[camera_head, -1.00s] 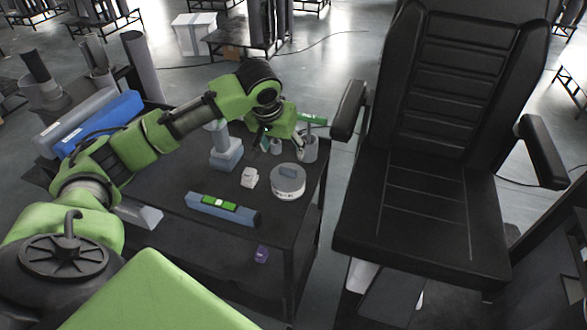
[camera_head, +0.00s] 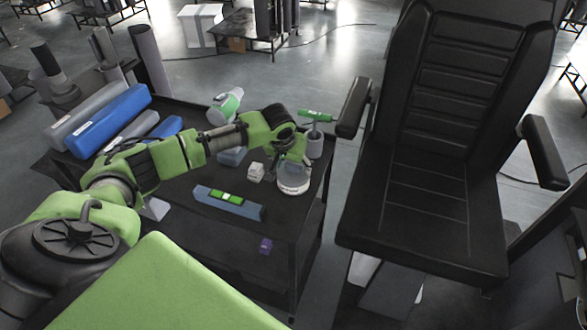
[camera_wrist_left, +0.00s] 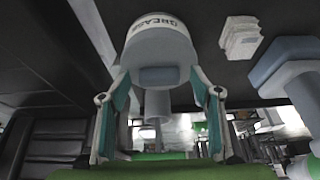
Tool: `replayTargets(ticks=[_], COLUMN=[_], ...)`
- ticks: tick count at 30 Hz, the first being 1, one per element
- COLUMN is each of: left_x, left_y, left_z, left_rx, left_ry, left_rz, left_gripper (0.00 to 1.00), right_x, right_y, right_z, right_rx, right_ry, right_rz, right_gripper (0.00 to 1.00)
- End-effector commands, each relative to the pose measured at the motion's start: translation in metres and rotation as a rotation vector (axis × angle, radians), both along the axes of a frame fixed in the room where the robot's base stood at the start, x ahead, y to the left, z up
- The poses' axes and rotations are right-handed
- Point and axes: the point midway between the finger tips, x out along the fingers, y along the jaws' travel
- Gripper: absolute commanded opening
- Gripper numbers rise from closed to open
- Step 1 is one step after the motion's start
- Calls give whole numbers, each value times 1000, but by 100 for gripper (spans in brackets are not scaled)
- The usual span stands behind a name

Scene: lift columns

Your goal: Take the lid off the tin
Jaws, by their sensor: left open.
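The tin (camera_head: 293,189) is a round white can near the right edge of the dark cart. In the left wrist view the tin (camera_wrist_left: 160,24) shows the word GREASE on its side. Its grey lid (camera_wrist_left: 160,53) is on it, with a block-shaped handle (camera_wrist_left: 164,78) facing my gripper. My left gripper (camera_head: 291,166) is over the tin in the head view and covers most of the lid. In the wrist view its two fingers (camera_wrist_left: 158,75) are open, one on each side of the handle, with visible gaps. My right gripper is not in view.
A white block (camera_head: 256,172) and a blue-grey bar with green on top (camera_head: 228,203) are left of the tin. A grey cup (camera_head: 315,147) with a green-handled tool stands behind it. A black chair (camera_head: 420,200) is right of the cart.

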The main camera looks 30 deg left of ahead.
Motion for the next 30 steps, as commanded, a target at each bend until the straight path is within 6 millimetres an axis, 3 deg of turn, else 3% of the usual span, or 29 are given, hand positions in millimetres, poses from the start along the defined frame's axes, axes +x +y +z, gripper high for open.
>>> replayTargets(ticks=[5,10,11,23,30], left_x=[0,0,0,0,2], left_y=[0,0,0,0,-1], left_z=[0,0,0,3,28], left_rx=[0,0,0,-1,-2], left_ry=[0,0,0,-1,-6], left_rz=[-1,0,0,0,-1], left_gripper=[58,19,17,17,17], right_x=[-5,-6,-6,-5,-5], right_y=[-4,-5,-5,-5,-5], right_z=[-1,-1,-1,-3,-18], right_rx=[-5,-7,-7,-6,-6], right_ry=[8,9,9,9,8], right_rz=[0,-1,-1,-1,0], right_gripper=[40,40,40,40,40])
